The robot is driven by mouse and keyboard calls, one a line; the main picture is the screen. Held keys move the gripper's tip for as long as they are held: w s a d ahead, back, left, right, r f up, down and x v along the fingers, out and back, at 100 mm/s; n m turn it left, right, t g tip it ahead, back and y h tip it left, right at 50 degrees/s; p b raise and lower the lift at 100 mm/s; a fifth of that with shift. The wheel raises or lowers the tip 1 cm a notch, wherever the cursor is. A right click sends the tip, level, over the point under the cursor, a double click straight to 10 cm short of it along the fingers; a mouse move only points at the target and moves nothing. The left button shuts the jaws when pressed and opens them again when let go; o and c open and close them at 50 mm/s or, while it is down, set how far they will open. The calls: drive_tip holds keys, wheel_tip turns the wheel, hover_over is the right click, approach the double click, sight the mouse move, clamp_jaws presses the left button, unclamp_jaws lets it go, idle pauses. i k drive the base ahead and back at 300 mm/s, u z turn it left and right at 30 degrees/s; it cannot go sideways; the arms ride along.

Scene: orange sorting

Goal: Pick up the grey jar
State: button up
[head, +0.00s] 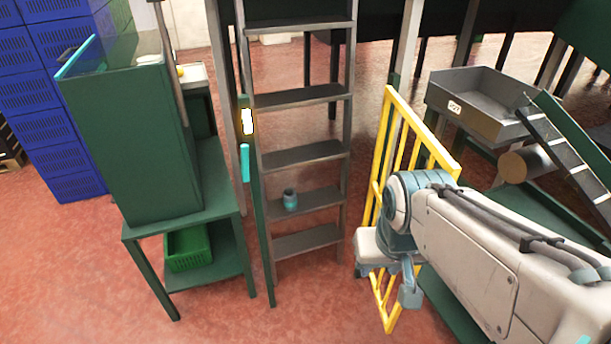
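A small blue-grey jar (290,200) stands upright on a lower step of the dark ladder (304,157), left of the middle of the head view. It is the only jar I can make out. My gripper (410,294) hangs at the end of my arm, to the right of the jar and apart from it, in front of the yellow railing. Its fingers are small and partly hidden by my wrist, so I cannot see whether they are open or shut. I see nothing held in it.
A green cabinet (130,150) on a stand is left of the ladder, with a green crate (188,247) on its lower shelf. Blue crates (58,110) are stacked behind. The yellow railing (388,150) stands right of the ladder. A grey metal bin (470,105) is beyond it. Red floor in front is clear.

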sight(289, 195)
drive_tip(key=u, duration=0.05)
drive_tip(key=i, duration=1.6)
